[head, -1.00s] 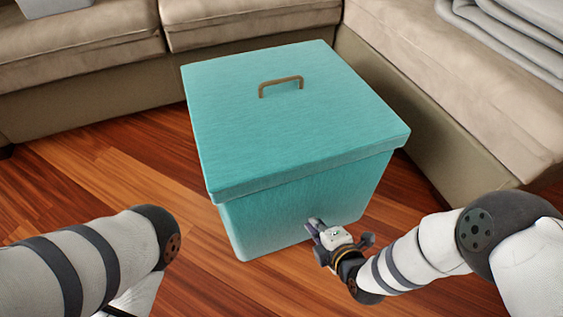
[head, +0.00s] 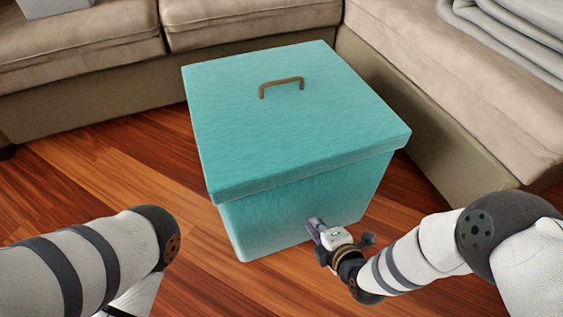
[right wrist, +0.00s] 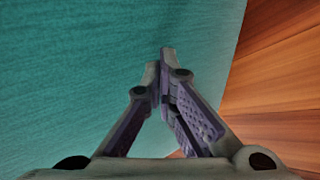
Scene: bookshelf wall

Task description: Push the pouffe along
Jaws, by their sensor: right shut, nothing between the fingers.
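The pouffe (head: 290,110) is a teal, box-shaped seat with a lid and a brown handle on top. It stands upright on the wooden floor in the middle of the head view. My right gripper (head: 314,224) is shut and empty, its fingertips at the lower front face of the pouffe, touching or very close to it. In the right wrist view the closed fingers (right wrist: 165,52) point at the teal side (right wrist: 80,70), near its edge. My left arm comes in at the lower left, but its gripper is out of view.
A beige corner sofa (head: 250,22) runs behind the pouffe and along its right side, with a narrow floor gap between. A folded grey blanket (head: 515,35) lies on the right part. Bare wooden floor (head: 110,170) is open to the left.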

